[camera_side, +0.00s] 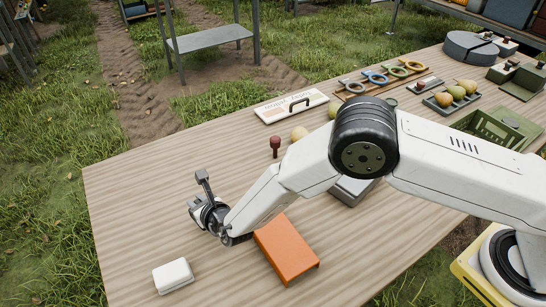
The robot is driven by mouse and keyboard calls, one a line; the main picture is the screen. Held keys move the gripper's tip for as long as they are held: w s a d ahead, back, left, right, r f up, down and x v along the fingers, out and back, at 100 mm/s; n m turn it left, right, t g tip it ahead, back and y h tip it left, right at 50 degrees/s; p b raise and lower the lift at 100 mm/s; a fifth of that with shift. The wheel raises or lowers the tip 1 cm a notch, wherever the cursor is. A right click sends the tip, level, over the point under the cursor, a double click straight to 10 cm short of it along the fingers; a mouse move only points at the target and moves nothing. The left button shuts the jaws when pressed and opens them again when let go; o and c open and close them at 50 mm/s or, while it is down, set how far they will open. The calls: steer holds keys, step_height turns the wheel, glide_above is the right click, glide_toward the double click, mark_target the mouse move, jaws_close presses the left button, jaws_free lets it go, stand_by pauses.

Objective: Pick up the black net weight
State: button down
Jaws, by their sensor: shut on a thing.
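My gripper (205,214) is low over the left part of the wooden table, left of the orange step. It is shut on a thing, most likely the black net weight. The wrist and the dark gripper parts cover most of what is between the fingers, so the weight's outline cannot be told apart from them. I cannot tell whether it touches the table. No separate black weight shows clearly elsewhere on the table.
An orange step-shaped block (286,250) stands right of my gripper, close under the arm. A white block (173,275) lies at the front left. The left table is clear.

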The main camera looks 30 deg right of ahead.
steer(key=s+r, duration=0.1)
steer(key=s+d+r, duration=0.1)
steer(key=r, duration=0.1)
steer(key=s+d+r, duration=0.1)
steer(key=r, duration=0.1)
steer(key=shift+s+r, duration=0.15)
steer(key=shift+s, duration=0.15)
steer(key=s+d+r, duration=0.3)
steer(key=s+d, duration=0.1)
steer(key=s, duration=0.3)
steer(key=shift+s+d+r, duration=0.3)
steer(key=shift+s+r, duration=0.1)
